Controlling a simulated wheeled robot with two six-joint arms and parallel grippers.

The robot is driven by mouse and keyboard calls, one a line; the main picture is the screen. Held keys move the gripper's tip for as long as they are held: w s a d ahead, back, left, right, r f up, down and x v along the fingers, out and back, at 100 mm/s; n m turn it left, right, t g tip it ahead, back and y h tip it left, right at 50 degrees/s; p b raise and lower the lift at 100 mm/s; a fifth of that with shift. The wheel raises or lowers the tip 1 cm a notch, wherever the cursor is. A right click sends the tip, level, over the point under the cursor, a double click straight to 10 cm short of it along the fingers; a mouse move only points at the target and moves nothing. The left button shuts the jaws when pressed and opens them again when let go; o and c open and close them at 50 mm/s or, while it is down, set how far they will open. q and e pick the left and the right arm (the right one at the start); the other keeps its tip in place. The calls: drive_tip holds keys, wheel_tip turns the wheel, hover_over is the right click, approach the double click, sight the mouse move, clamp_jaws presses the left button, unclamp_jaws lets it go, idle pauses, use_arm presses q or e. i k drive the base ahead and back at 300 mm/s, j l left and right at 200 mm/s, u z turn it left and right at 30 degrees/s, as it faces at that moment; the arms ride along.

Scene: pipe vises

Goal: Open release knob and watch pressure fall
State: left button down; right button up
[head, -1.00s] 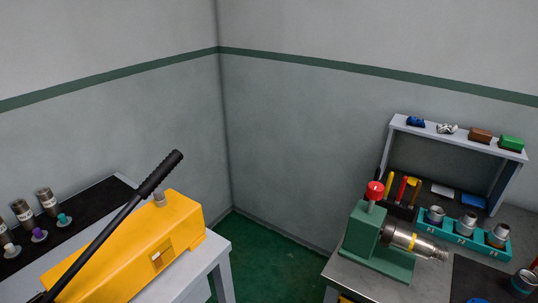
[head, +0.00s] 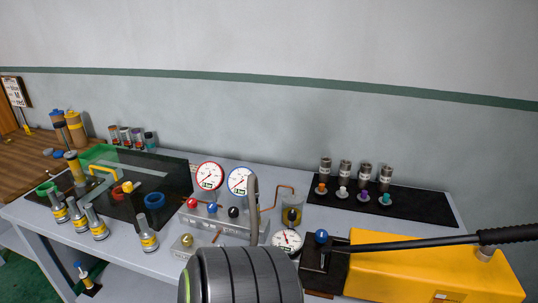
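A yellow hand pump (head: 420,275) with a long black lever (head: 430,243) stands at the bench's right end. A blue ball knob (head: 321,237) sits on the black block at its left end. A white dial gauge (head: 287,240) stands left of that block. A grey manifold (head: 220,225) carries a red knob (head: 192,203), a blue knob (head: 212,207) and a black knob (head: 233,212). A brass knob (head: 187,240) is in front. I cannot tell which is the release knob. A red-rimmed gauge (head: 209,176) and a blue-rimmed gauge (head: 241,181) stand behind. Neither gripper shows.
A dark ribbed cylinder (head: 240,278) fills the bottom middle and hides part of the bench. Several metal fittings stand on a black mat (head: 432,210) behind the pump. Yellow-banded cylinders (head: 148,240) stand along the front left edge. A wooden bench (head: 28,165) is at far left.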

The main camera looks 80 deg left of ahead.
sight(321, 234)
drive_tip(key=u, duration=2.3)
